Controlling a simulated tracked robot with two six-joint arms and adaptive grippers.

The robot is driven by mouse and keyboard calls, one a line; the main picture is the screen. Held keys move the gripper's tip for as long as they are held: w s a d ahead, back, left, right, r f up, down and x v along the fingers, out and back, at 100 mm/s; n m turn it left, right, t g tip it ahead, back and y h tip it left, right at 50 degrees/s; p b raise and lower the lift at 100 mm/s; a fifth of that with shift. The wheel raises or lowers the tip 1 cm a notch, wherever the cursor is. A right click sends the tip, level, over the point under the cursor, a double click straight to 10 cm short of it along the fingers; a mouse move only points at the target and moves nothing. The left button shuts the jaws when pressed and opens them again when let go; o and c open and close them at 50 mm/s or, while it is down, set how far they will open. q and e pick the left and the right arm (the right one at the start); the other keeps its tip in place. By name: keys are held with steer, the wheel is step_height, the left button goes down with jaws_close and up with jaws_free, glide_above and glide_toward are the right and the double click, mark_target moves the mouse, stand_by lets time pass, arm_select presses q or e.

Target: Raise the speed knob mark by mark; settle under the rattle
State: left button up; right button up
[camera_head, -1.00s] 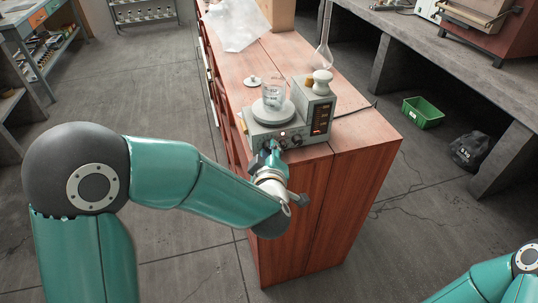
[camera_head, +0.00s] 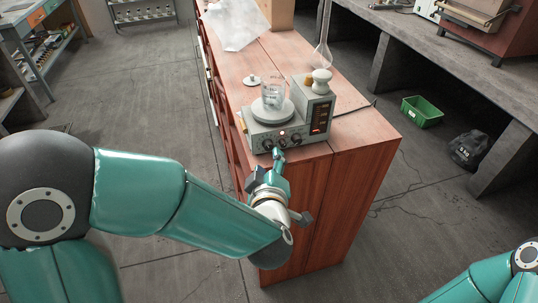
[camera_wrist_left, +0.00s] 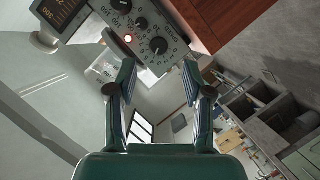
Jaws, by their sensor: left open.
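The stirrer (camera_head: 263,132) stands on the wooden cabinet, a glass beaker (camera_head: 272,92) on its round plate (camera_head: 260,110). Dark knobs line its front panel. In the left wrist view the panel is upside down; the speed knob (camera_wrist_left: 158,46), with numbered marks, lies just beyond and between my fingertips, and another knob (camera_wrist_left: 142,22) sits beside it. A small lamp (camera_wrist_left: 128,39) glows reddish. My left gripper (camera_wrist_left: 157,72) is open and empty, apart from the knob; in the head view it (camera_head: 278,155) is just in front of the panel. My right gripper is out of view.
A green crate (camera_head: 422,112) and a dark bag (camera_head: 468,150) are on the floor at right.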

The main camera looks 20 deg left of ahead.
arm_select(q)
steer(key=v, duration=0.6)
stand_by(0.3)
